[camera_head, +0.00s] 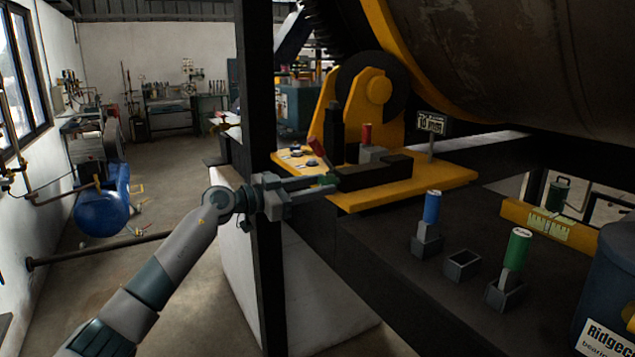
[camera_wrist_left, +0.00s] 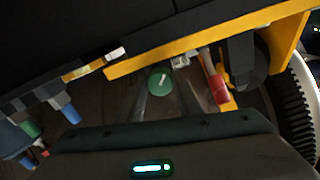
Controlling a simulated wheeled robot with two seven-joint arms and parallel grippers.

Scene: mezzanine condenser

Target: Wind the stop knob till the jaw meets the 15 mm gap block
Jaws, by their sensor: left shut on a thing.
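My left gripper (camera_head: 328,181) is at the near-left end of a black slide fixture (camera_head: 374,174) on a yellow plate (camera_head: 455,178). In the left wrist view its fingers are shut on a round green knob (camera_wrist_left: 160,79) with a pale mark, seen end-on. A grey gap block with a red grip (camera_head: 367,134) stands upright in the fixture; its red grip also shows in the left wrist view (camera_wrist_left: 219,89). A small sign (camera_head: 431,124) behind seems to read 15 mm. Whether the jaw touches the block cannot be told. My right gripper is not in view.
A blue-gripped block (camera_head: 431,208) and a green-gripped block (camera_head: 518,249) stand in holders on the dark bench, beside an empty holder (camera_head: 462,265). A tilted red item (camera_head: 315,146) lies behind my gripper. A black post (camera_head: 258,130) rises beside my arm.

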